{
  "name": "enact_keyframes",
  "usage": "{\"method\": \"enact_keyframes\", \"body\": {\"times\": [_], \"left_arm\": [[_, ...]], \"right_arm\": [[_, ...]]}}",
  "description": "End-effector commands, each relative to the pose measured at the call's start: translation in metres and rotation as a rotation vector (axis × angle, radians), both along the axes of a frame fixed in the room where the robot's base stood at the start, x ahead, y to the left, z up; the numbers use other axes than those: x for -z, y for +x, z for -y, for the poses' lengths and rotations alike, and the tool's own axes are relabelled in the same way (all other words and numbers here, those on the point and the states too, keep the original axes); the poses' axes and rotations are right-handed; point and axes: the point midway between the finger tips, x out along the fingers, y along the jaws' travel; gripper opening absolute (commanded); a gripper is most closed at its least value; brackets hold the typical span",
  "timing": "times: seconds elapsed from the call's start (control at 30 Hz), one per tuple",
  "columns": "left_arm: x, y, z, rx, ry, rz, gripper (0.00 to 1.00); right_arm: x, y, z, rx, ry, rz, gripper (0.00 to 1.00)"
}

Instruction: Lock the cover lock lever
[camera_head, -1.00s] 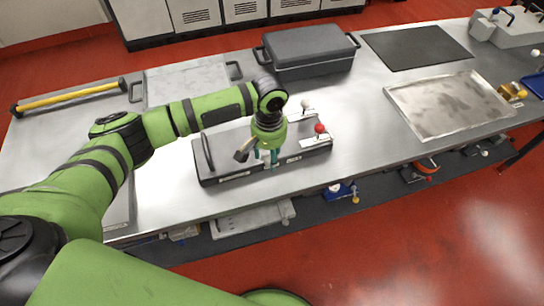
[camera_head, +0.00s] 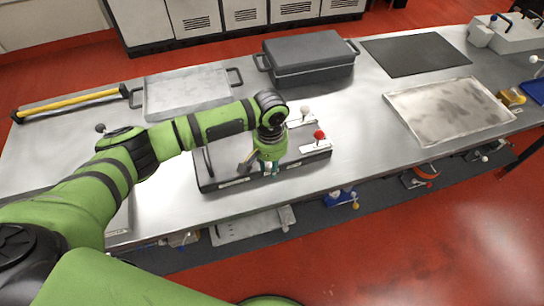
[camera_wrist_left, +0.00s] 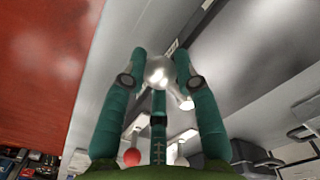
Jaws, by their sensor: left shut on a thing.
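A dark flat unit (camera_head: 213,170) with levers and white labels lies near the table's front edge. My left gripper (camera_head: 271,168) points down over its front middle. In the left wrist view its teal fingers (camera_wrist_left: 160,75) are shut around a shiny ball knob (camera_wrist_left: 158,70). Which lever this knob belongs to cannot be told for sure, and its stem is hidden. A red knob (camera_head: 319,135) stands on a white plate at the unit's right end, apart from the gripper; it also shows in the wrist view (camera_wrist_left: 132,157). A white knob (camera_head: 305,111) stands behind it. My right gripper is out of view.
A dark lidded case (camera_head: 310,60) stands behind the unit. A metal tray (camera_head: 390,97) lies to the right, and a black mat (camera_head: 415,52) farther back. A yellow bar (camera_head: 70,102) lies at the far left. The table between unit and metal tray is clear.

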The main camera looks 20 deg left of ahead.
Motion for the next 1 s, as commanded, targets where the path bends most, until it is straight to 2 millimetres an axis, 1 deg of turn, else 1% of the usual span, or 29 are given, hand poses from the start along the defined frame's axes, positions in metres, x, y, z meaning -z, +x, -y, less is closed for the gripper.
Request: {"method": "enact_keyframes", "body": {"times": [0.1, 0.6, 1.0], "left_arm": [[-0.001, 0.0, 0.001, -0.039, 0.004, -0.002, 0.0], [0.0, 0.002, 0.011, -0.183, 0.005, -0.003, 0.0], [0.001, 0.002, 0.012, -0.206, 0.007, -0.003, 0.0]], "right_arm": [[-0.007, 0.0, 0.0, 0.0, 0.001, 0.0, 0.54], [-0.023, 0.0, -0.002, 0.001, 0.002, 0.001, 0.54], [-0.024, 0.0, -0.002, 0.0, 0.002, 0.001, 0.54]]}}
